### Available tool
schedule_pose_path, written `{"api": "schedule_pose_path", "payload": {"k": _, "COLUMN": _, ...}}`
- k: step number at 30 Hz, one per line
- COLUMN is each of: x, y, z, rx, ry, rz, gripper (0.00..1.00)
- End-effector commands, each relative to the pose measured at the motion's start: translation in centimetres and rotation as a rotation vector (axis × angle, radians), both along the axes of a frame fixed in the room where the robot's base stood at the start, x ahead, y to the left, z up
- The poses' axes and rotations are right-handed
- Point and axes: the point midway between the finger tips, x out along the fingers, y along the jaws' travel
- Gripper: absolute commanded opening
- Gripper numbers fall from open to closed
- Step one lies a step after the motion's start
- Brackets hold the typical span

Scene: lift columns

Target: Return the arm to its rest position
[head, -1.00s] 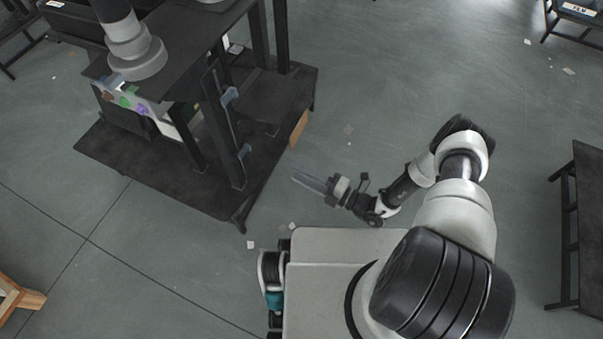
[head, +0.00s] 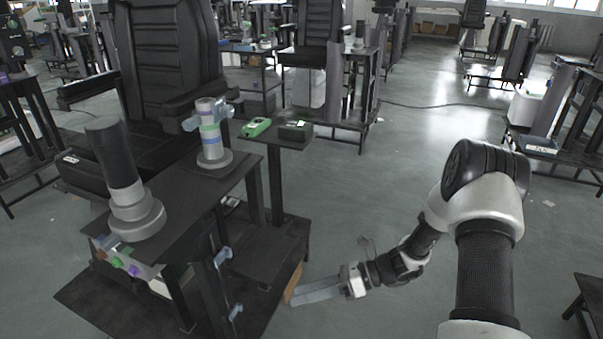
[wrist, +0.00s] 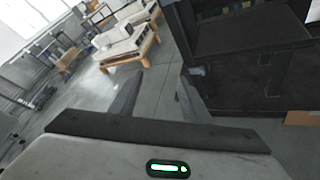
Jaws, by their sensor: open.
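My gripper (head: 318,291) is in the lower middle of the head view, at the end of my arm, which reaches in from the right. Its long grey fingers point left towards the lower part of the black workstation (head: 250,246). The fingers look empty. In the wrist view the gripper's dark and light body fills the bottom, with the two fingers (wrist: 158,98) standing apart and nothing between them. I cannot tell whether the fingertips are clear of the workstation's base.
Lift columns, one dark (head: 122,175) and one with coloured bands (head: 211,135), stand on the workstation top. A green device (head: 256,127) and black box (head: 295,131) sit on a small stand. Open floor (head: 400,165) lies behind my arm.

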Motion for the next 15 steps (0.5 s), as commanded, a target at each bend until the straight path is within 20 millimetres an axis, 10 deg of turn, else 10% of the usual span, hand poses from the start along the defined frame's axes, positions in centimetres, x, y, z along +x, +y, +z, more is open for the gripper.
{"api": "schedule_pose_path", "payload": {"k": 15, "x": -7.3, "y": -5.1, "z": 18.7, "rx": -0.513, "ry": -0.921, "rz": 0.813, "gripper": 0.44}}
